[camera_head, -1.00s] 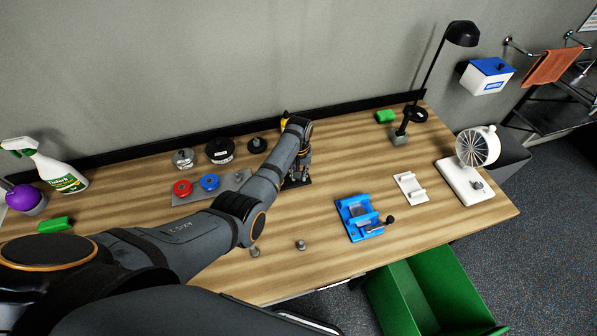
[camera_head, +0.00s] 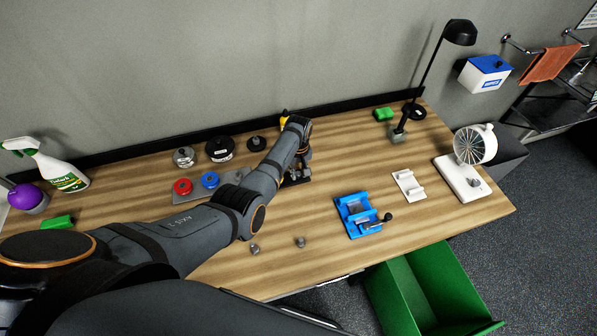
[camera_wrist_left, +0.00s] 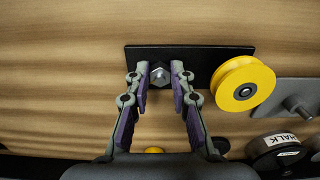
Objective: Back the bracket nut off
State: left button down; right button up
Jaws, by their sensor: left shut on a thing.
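The bracket is a black plate (camera_wrist_left: 218,60) lying on the bench in the left wrist view; its dark edge also shows under my gripper in the head view (camera_head: 297,180). The grey hex nut (camera_wrist_left: 160,76) is near the plate's end. My left gripper (camera_wrist_left: 160,70) points down at the plate, its two purple-padded fingers closed on the nut from both sides. A yellow grooved wheel (camera_wrist_left: 245,84) sits at the plate's other end. In the head view, my left gripper (camera_head: 298,172) is small and partly hidden by my forearm. My right gripper is out of view.
A grey plate with red (camera_head: 182,187) and blue (camera_head: 209,180) knobs lies left of my gripper. Dark round cans (camera_head: 220,149) stand behind it. A blue vise (camera_head: 358,214) and loose nuts (camera_head: 300,242) are nearer the front. A lamp (camera_head: 460,32) stands at right.

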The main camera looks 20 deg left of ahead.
aim_at(298, 174)
pick_arm(q)
jog(key=shift+w, duration=0.1)
jog(key=c, duration=1.2)
grip_release()
jog(key=shift+o, duration=0.2)
notch_tip(298, 174, up, 12)
